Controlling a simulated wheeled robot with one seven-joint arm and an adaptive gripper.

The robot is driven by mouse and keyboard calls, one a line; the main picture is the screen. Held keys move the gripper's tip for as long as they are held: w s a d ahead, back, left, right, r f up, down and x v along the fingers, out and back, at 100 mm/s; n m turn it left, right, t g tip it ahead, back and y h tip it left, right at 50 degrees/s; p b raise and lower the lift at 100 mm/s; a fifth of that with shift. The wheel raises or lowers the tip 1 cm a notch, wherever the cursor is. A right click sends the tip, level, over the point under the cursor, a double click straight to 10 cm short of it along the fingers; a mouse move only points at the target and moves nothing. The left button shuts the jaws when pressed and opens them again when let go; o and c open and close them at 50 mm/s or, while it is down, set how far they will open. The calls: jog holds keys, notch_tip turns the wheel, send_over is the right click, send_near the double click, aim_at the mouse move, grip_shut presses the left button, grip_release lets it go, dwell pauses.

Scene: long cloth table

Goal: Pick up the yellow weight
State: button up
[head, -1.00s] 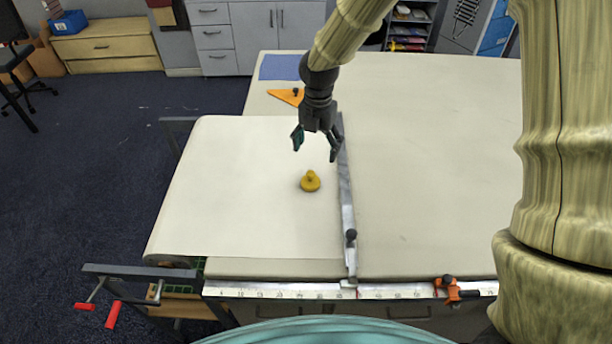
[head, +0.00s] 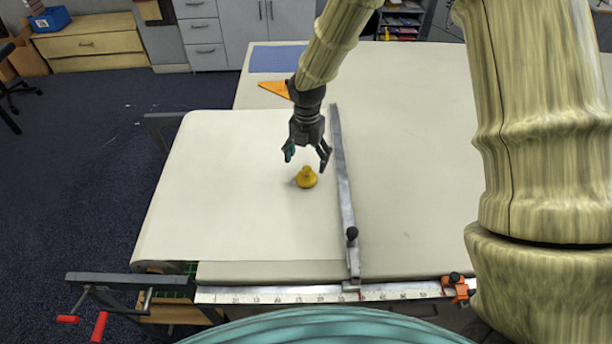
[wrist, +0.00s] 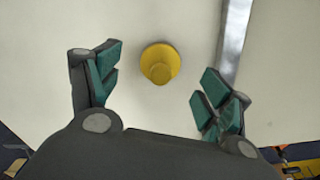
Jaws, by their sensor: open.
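The yellow weight (head: 307,178) stands upright on the pale cloth of the table, left of the metal straightedge. It has a wide round base and a small knob on top. My gripper (head: 306,160) is open and empty, pointing down just above and slightly behind the weight in the head view. In the wrist view the weight (wrist: 160,64) lies ahead of and roughly between my open fingers (wrist: 158,85), not touching either one.
A long metal straightedge (head: 342,190) with a black knob lies close to the right of the weight. An orange triangle (head: 273,89) and a blue sheet (head: 277,59) lie at the back. A ruler (head: 275,295) runs along the front edge. The cloth (head: 220,200) left of the weight is clear.

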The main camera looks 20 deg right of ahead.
aim_at(307, 168)
jog(key=shift+s+f+p, duration=0.35)
jog(key=shift+f+p, duration=0.2)
jog(key=shift+f, duration=0.25)
jog(key=f, duration=0.1)
jog(key=f+p, duration=0.1)
jog(key=shift+s+a+f, duration=0.15)
jog(key=shift+a+f, duration=0.05)
jog(key=shift+f, duration=0.15)
jog(key=shift+f+p, duration=0.35)
jog(key=shift+f, duration=0.35)
jog(key=shift+c, duration=0.2)
jog(key=c, duration=1.4)
jog(key=shift+r, duration=0.1)
